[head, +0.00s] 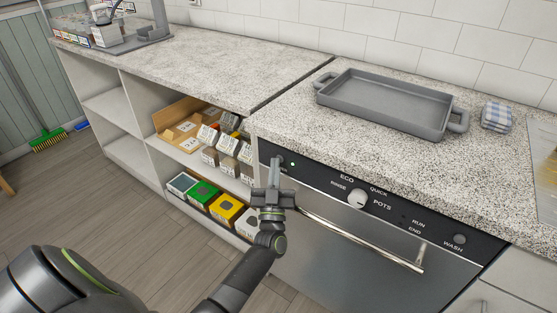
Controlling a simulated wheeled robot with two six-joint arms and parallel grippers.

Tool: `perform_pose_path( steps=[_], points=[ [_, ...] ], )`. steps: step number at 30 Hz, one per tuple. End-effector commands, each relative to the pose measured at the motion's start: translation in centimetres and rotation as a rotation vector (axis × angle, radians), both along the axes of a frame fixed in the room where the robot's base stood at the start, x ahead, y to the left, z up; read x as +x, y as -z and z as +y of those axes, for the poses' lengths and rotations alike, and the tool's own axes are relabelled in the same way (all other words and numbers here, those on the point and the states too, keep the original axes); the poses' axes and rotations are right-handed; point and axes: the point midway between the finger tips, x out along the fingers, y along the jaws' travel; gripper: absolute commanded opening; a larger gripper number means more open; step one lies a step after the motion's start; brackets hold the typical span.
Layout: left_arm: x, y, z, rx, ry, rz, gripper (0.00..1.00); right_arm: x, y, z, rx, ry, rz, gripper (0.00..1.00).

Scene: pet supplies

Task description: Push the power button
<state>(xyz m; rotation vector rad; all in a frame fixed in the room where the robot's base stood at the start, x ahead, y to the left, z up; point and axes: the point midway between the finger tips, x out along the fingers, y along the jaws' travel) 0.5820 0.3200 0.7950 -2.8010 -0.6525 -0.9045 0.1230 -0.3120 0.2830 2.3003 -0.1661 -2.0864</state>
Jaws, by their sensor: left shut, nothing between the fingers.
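The dishwasher (350,255) is built in under the counter, with a dark control panel (320,173) along its top edge. My left gripper (274,164) is shut and empty. Its fingertips are at the left end of the panel, and I cannot tell whether they touch it. The power button does not show clearly; the fingertips cover that part of the panel. A round dial (357,197) and a round wash button (460,239) are further right. My right gripper is not in view.
A metal door handle (365,237) sticks out below the panel, just right of my gripper. A grey tray (385,103) and a folded checked cloth (496,115) lie on the speckled counter above. Open shelves with boxes (203,194) stand to the left. A green broom (47,137) is far left.

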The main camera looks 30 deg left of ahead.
Motion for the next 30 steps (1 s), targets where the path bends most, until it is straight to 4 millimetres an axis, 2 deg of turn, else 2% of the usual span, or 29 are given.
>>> perform_pose_path(
  steps=[10, 20, 30],
  points=[
    [-0.1, -0.1, 0.0, 0.000, 0.000, 0.000, 0.00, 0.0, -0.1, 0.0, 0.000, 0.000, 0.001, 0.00],
    [-1.6, -0.1, 0.1, 0.000, 0.000, 0.000, 0.00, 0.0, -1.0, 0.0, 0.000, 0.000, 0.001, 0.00],
    [-1.7, -0.1, 0.1, 0.000, 0.000, 0.000, 0.00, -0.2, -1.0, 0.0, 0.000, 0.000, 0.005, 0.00]
  ],
)
